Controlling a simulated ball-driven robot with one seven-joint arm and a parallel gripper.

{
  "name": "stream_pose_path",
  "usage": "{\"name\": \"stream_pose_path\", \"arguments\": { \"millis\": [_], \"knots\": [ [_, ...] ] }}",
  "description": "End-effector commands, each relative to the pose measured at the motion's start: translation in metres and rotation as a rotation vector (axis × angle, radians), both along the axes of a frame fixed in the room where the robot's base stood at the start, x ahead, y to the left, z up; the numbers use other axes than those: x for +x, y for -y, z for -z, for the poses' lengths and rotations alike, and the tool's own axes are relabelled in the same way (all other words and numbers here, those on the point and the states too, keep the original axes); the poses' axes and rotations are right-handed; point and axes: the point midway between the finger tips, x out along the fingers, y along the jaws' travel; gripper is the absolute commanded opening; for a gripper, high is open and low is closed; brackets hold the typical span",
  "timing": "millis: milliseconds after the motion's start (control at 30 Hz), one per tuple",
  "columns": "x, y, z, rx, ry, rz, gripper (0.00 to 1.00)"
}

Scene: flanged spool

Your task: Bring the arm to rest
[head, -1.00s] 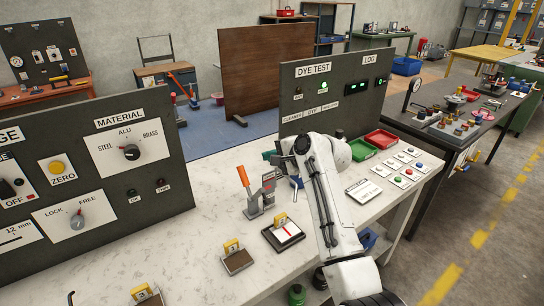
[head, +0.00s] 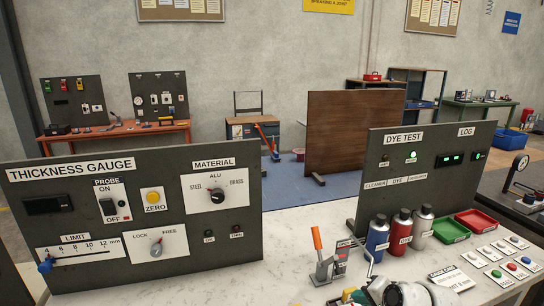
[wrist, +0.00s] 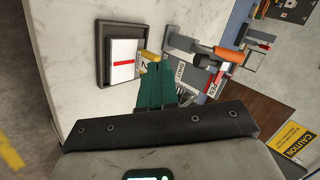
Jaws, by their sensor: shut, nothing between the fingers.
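My arm (head: 395,291) shows at the bottom edge of the head view, low over the front of the pale bench. My gripper (wrist: 156,72) shows in the wrist view with its green fingers together and nothing between them. Beyond the fingertips is a yellow-tagged block (wrist: 150,57), and to its left a black-framed white card with a red line (wrist: 121,60). I cannot tell whether the fingers touch the block. The toggle clamp with an orange handle (head: 318,242) stands on the bench in the head view, and its handle also shows in the wrist view (wrist: 228,54).
The thickness gauge panel (head: 110,235) stands left and the dye test panel (head: 415,165) right. Blue (head: 377,238), red (head: 400,232) and grey (head: 423,224) bottles stand before the latter, beside green (head: 450,231) and red (head: 477,221) trays. Bare bench (head: 310,210) lies between the panels.

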Motion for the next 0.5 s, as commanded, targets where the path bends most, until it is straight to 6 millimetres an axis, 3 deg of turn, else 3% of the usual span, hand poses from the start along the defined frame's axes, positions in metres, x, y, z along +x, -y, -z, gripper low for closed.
{"name": "stream_pose_path", "arguments": {
  "millis": [33, 200, 333, 500],
  "knots": [
    [-0.03, 0.001, 0.024, -0.061, -0.031, -0.037, 0.0],
    [-0.127, 0.009, 0.079, -0.271, -0.133, -0.186, 0.0],
    [-0.207, 0.016, 0.106, -0.41, -0.221, -0.311, 0.0],
    [-0.31, 0.026, 0.122, -0.56, -0.337, -0.484, 0.0]
  ]
}}
